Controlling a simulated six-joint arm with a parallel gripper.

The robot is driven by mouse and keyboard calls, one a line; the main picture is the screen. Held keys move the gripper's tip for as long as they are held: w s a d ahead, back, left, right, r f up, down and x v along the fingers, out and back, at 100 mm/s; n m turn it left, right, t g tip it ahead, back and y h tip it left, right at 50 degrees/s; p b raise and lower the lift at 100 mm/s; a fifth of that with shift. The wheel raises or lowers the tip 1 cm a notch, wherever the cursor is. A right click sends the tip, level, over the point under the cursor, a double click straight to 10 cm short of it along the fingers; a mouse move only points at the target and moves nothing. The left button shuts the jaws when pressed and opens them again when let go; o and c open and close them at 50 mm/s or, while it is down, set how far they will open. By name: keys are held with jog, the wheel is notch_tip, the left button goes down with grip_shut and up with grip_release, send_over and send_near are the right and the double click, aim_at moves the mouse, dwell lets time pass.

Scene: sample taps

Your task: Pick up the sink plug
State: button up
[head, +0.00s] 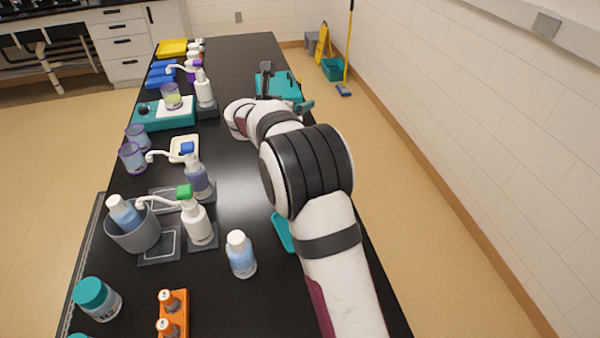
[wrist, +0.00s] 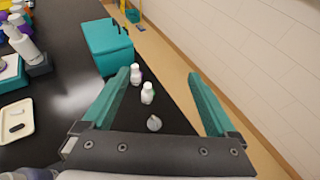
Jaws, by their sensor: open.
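A small, pale grey, rounded object (wrist: 154,123), which looks like the sink plug, lies on the black bench in the wrist view. It is near the bench's right edge, close in front of my gripper's crossbar and between the lines of the fingers. My gripper (wrist: 160,73) is open, with its two teal fingers spread wide and nothing held between them. The fingers appear above the bench and do not seem to touch the object. In the head view the object is hidden behind my arm.
Two small white bottles (wrist: 147,93) (wrist: 135,74) stand just beyond the object, between the fingers. A teal box (wrist: 108,46) stands further back left. Bare bench lies left of the gripper.

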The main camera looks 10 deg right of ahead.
jog(key=f, duration=0.9)
jog(key=d+f, duration=0.1)
jog(key=f, duration=1.7)
jog(key=shift+d, duration=0.15)
jog(key=x, duration=0.2)
jog(key=shift+w+d, duration=0.25)
jog(key=shift+w, duration=0.15)
jog(key=c, duration=1.5)
